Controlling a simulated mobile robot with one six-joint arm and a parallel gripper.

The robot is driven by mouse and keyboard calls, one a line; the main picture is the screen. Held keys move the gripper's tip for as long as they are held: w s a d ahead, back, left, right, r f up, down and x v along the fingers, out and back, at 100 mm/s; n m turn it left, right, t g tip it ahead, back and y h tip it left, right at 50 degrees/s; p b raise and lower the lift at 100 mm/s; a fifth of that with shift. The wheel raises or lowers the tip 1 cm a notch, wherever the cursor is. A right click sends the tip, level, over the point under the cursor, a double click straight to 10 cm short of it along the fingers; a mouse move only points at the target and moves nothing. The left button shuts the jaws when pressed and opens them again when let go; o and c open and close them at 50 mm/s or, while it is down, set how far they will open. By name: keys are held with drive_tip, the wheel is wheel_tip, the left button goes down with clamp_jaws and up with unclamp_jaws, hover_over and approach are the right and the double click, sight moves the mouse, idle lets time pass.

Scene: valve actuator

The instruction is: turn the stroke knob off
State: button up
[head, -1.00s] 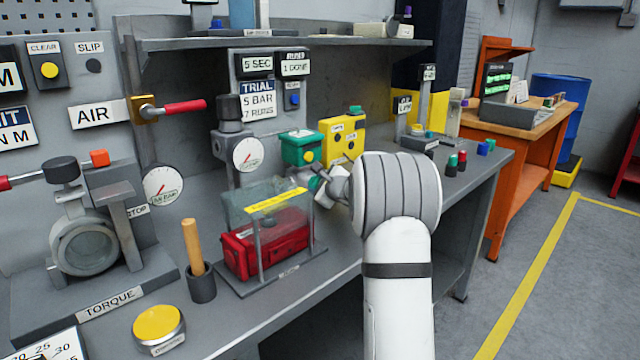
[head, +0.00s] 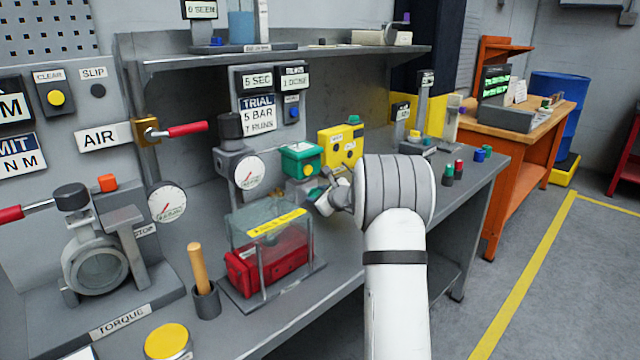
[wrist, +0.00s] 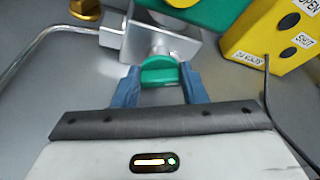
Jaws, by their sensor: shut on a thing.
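A green knob (wrist: 160,72) sits on a silver metal block (wrist: 165,38) in the wrist view. My gripper (wrist: 158,82) has its two blue fingers on either side of this knob, shut on it. No label shows on the knob, so I cannot read whether it is the stroke knob or its setting. In the head view my gripper (head: 318,196) is at the bench, below the green box (head: 301,160) and right of the clear guard. The knob is too small and covered to make out there.
A yellow box (head: 341,146) with OPEN and SHUT buttons stands close behind, and a dark cable (wrist: 268,95) runs beside my gripper. A thin metal pipe (wrist: 40,45) bends at left.

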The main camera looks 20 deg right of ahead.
drive_tip(key=m+p, duration=0.1)
drive_tip(key=p, duration=0.1)
drive_tip(key=r+m+y+p, duration=0.1)
drive_tip(key=p, duration=0.1)
drive_tip(key=shift+w+d+r+g+p, duration=0.1)
drive_tip(key=shift+d+r+g+p, duration=0.15)
drive_tip(key=shift+g+p, duration=0.15)
drive_tip(key=shift+d+f+m+y+p, duration=0.1)
drive_tip(key=shift+f+m+y+p, duration=0.15)
drive_tip(key=shift+m+y+p, duration=0.7)
drive_tip(key=shift+o, duration=0.2)
drive_tip(key=shift+h+p, duration=0.3)
drive_tip(key=shift+h, duration=0.05)
drive_tip(key=o, duration=0.6)
drive_tip(key=shift+o, duration=0.4)
drive_tip(key=shift+f, duration=0.15)
drive_tip(key=v, duration=0.8)
drive_tip(key=shift+b, duration=0.4)
drive_tip(key=shift+w, duration=0.1)
